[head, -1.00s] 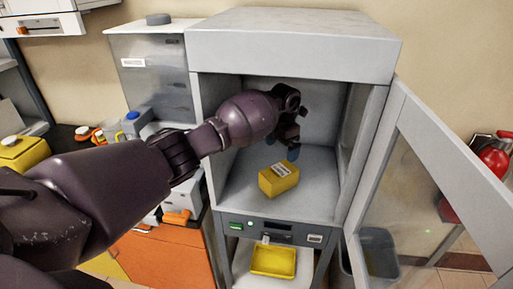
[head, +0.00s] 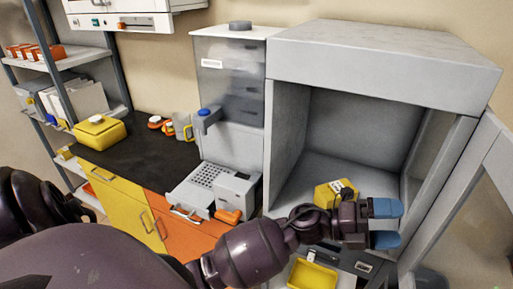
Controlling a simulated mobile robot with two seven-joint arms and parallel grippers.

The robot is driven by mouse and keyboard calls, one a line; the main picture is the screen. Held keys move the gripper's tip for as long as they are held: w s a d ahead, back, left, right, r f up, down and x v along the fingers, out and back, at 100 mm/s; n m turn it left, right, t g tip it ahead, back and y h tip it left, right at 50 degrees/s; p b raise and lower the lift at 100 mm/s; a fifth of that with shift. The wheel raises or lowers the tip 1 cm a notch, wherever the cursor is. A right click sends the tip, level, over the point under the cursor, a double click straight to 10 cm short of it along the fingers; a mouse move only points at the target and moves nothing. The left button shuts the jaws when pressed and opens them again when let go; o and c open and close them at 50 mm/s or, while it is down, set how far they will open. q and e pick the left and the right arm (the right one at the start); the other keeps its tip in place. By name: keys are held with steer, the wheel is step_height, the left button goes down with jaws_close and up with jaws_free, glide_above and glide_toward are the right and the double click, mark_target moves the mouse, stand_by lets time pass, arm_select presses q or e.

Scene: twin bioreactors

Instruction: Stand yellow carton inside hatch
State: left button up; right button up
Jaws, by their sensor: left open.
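The yellow carton (head: 330,195) with a white label rests on the floor of the open grey hatch (head: 330,165), near its front edge. My left arm reaches across from the lower left. My left gripper (head: 387,224) has blue fingertips spread apart, with nothing between them. It is in front of the hatch opening, to the right of the carton and nearer to me. The gripper's wrist hides the lower right part of the carton, so I cannot tell whether they touch. My right gripper is out of view.
The hatch's glazed door (head: 480,190) stands open at the right. A yellow tray (head: 312,275) is below the hatch. At the left are a dark worktop (head: 135,150) with a yellow container (head: 100,132) and a grey instrument (head: 236,190). Shelves stand farther left.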

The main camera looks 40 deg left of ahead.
arm_select(q)
steer(key=s+a+f+n+t+y, duration=0.35)
steer(key=a+f+n+y, duration=0.45)
steer(key=n, duration=0.4)
steer(key=s+a+f+n+t+y, duration=0.2)
steer(key=a+f+n+t+y, duration=0.3)
steer(key=a+f+n+y, duration=0.45)
steer(key=s+a+f+n+g+y, duration=0.1)
steer(key=s+a+f+n+g, duration=0.1)
steer(key=s+f+n, duration=0.3)
steer(key=s+a+f+n+g+y, duration=0.1)
steer(key=s+f+n+g, duration=0.3)
steer(key=s, duration=0.4)
steer(key=shift+s+a+f+n, duration=0.25)
steer(key=shift+a+f+n, duration=0.35)
steer(key=shift+f, duration=0.35)
